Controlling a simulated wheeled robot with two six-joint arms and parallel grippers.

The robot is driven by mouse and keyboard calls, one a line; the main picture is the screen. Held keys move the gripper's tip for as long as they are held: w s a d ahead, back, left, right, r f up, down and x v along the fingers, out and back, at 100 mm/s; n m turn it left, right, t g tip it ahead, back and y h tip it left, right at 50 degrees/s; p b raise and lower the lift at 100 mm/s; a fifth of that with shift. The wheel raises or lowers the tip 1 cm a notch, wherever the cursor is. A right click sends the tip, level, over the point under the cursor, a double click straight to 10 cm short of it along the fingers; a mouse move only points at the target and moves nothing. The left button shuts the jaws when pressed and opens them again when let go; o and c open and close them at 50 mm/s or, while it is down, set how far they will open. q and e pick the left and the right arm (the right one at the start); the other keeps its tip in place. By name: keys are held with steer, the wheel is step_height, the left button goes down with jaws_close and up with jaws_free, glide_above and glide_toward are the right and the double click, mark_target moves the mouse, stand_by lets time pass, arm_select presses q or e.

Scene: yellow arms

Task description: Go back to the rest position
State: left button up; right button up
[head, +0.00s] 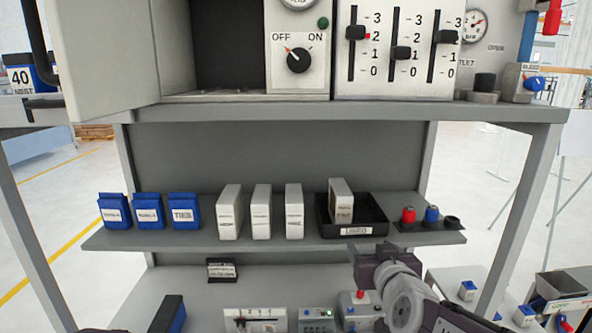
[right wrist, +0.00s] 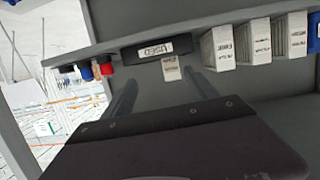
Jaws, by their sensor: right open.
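My right gripper (head: 362,252) reaches up from the lower right in the head view, in front of the shelf and below the black tray (head: 378,229). In the right wrist view its two fingers stand apart with nothing between them, so the right gripper (right wrist: 160,92) is open and empty. A white box (head: 341,201) stands in the left part of the tray. The tray also shows in the right wrist view (right wrist: 140,51), past the fingertips. My left gripper is not visible.
The shelf (head: 290,243) carries blue bins (head: 149,211), three white boxes (head: 262,212) and red and blue knobs (head: 431,215). A control panel with a dial (head: 298,60) and sliders (head: 402,52) is above. Small devices (head: 256,321) stand on the lower surface near my right arm.

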steer(key=s+f+g+b, duration=0.1)
steer(key=s+f+g, duration=0.2)
steer(key=f, duration=0.7)
steer(key=s+f+g+b, duration=0.1)
steer(key=s+f+g, duration=0.25)
steer(key=f, duration=0.75)
steer(key=s+d+f+g, duration=0.1)
steer(key=s+f+g, duration=0.6)
steer(key=s, duration=0.7)
step_height(320, 180, down, 2)
steer(key=shift+d+f, duration=0.15)
steer(key=shift+d, duration=0.1)
